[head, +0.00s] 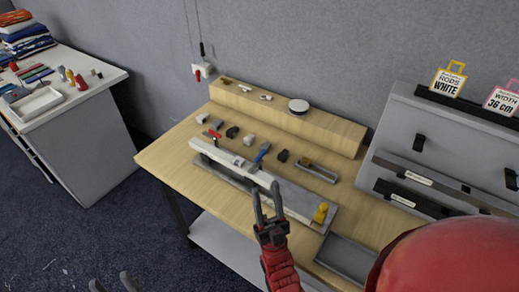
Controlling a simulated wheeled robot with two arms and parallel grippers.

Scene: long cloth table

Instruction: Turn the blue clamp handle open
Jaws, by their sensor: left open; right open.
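The blue clamp handle (262,153) stands tilted up at the back of a long white rail (225,159), which lies on a grey base plate on the wooden table. My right gripper (266,187) is open and empty in front of the rail. Its fingers point up the picture, below the blue handle, and overlap the rail's right part. A gap shows between the fingertips and the handle. My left gripper (113,282) is open at the bottom edge; only its fingertips show, far from the table.
A red handle (213,134) and a yellow piece (321,212) are near the rail's ends. Several small dark and grey blocks lie behind it. A wooden riser (290,118) runs along the back. A grey tray (346,258) is at front right, beside a sloped rack (440,135).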

